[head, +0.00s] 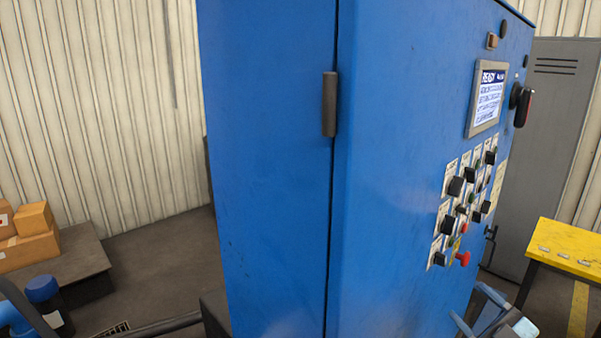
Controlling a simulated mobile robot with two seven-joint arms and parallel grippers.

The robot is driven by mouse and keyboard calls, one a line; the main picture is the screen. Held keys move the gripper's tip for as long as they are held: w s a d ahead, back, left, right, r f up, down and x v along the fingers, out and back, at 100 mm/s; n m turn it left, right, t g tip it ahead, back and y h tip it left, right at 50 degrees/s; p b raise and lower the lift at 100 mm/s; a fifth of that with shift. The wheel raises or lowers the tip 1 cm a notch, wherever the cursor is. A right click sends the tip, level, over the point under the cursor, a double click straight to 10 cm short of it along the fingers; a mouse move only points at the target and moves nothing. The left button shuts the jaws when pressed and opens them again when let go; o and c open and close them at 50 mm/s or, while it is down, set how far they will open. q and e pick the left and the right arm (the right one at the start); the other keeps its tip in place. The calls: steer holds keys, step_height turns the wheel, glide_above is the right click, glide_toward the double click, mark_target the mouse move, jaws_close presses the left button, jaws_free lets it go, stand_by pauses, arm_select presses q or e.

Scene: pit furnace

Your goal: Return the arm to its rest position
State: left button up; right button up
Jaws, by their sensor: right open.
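My right gripper (478,308) is at the bottom right of the head view, low beside the front of a blue control cabinet (268,170). It is open, and I see nothing between its fingers. Part of it is cut off by the bottom edge of the picture. Whether it touches the cabinet I cannot tell. My left gripper is not in view.
The cabinet front carries a lit screen (487,98), several black knobs and a red button (463,259). A yellow table (565,245) stands at the right, before a grey locker (553,130). Cardboard boxes (30,240) lie on a low platform (85,255) at the left.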

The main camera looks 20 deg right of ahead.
steer(key=a+f+m+g+h, duration=0.1)
steer(key=a+f+m+h, duration=0.25)
steer(key=f, duration=0.35)
steer(key=a+f+m+h, duration=0.2)
steer(key=f+m, duration=0.2)
steer(key=f, duration=0.2)
steer(key=s+a+f+g, duration=0.3)
steer(key=a+f, duration=0.3)
steer(key=s+a+f+m+g, duration=0.1)
steer(key=s+a+f+g, duration=0.2)
steer(key=a+f, duration=0.3)
steer(key=s+a+f+m+g+y, duration=0.1)
steer(key=s+a+f+g, duration=0.1)
steer(key=s+a+f, duration=0.3)
step_height(320, 180, down, 4)
steer(key=shift+a+r+g, duration=0.25)
steer(key=shift+a+g, duration=0.15)
steer(key=shift+a, duration=0.05)
steer(key=shift+w+m, duration=0.1)
steer(key=shift+m, duration=0.15)
steer(key=shift+c, duration=0.5)
